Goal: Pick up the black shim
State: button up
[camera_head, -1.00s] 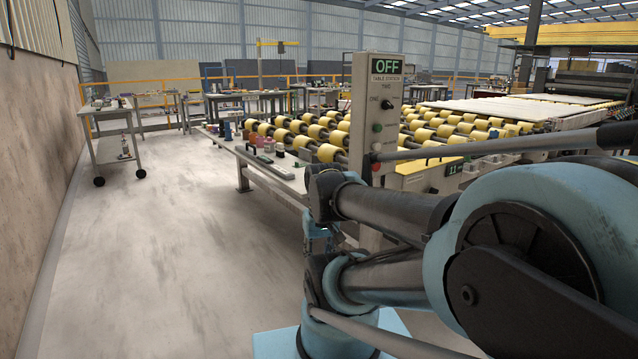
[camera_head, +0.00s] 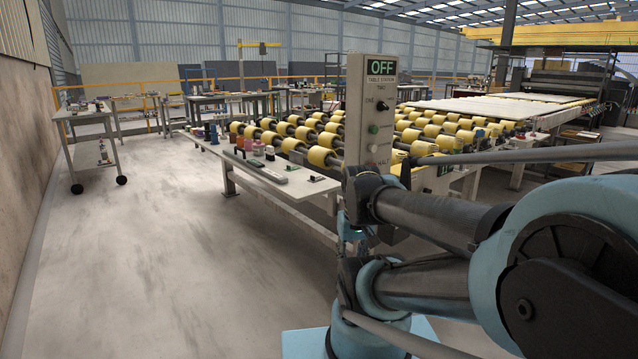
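Several small items stand along the left edge of the roller table (camera_head: 300,190). A small dark piece (camera_head: 317,179) lies near the table's front corner, and another dark piece (camera_head: 240,153) is further back. Both are too small to tell which, if either, is the black shim. My blue and black arm fills the lower right. What seems to be my gripper (camera_head: 352,236) shows as a small blue part behind the arm joints, right of the table's front corner and below its top. It is mostly hidden, and its fingers cannot be made out.
A grey control post (camera_head: 369,112) marked OFF stands beside the table, close behind my arm. Yellow rollers (camera_head: 322,156) cover the table beyond the edge strip. A wheeled cart (camera_head: 92,150) stands at the left by the wall. The floor (camera_head: 170,240) between wall and table is clear.

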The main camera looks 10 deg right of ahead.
aim_at(313, 179)
jog(key=z, duration=0.05)
jog(key=i, duration=1)
jog(key=u, duration=0.1)
